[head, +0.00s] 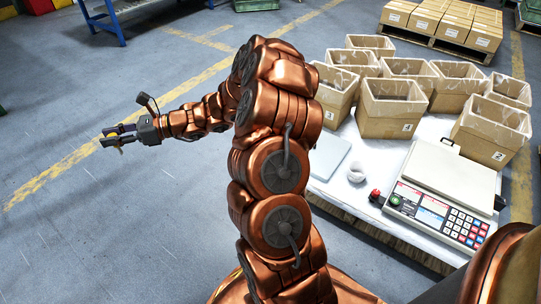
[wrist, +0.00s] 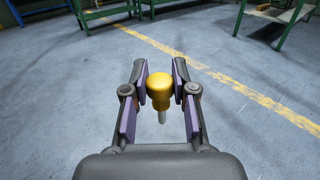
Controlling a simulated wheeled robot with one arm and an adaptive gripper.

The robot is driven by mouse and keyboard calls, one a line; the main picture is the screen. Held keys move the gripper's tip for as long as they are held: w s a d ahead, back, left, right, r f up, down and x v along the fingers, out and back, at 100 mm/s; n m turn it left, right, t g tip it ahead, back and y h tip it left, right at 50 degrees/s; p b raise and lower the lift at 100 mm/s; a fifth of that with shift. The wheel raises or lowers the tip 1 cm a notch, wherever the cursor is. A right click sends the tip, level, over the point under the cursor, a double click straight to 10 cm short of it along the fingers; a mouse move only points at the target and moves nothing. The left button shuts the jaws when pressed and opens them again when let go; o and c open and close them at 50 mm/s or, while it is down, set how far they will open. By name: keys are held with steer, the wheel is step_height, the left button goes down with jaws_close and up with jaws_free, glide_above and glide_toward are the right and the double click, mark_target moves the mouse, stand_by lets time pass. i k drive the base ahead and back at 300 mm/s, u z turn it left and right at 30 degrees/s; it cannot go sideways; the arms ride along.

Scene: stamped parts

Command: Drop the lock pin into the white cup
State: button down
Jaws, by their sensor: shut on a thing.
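The lock pin (wrist: 159,88) has a yellow rounded knob and a thin grey shank pointing down. It sits between the purple-padded fingers of my gripper (wrist: 160,74) in the wrist view. My gripper (head: 106,138) is shut on the pin and is held out over bare floor at the left of the head view, well away from the table. In the head view the pin shows only as a small yellow spot. The white cup (head: 356,172) stands on the white table, between a pale flat plate and the scale. My arm does not cover it.
A scale with a keypad (head: 438,214) and a small red-topped object (head: 375,195) are near the cup. Several open cardboard boxes (head: 390,117) crowd the table's back. A pale flat plate (head: 329,157) lies left of the cup. The floor around my gripper is clear.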

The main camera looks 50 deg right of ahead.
mark_target(355, 178)
steer(key=i, duration=1.1)
steer(key=z, duration=2.25)
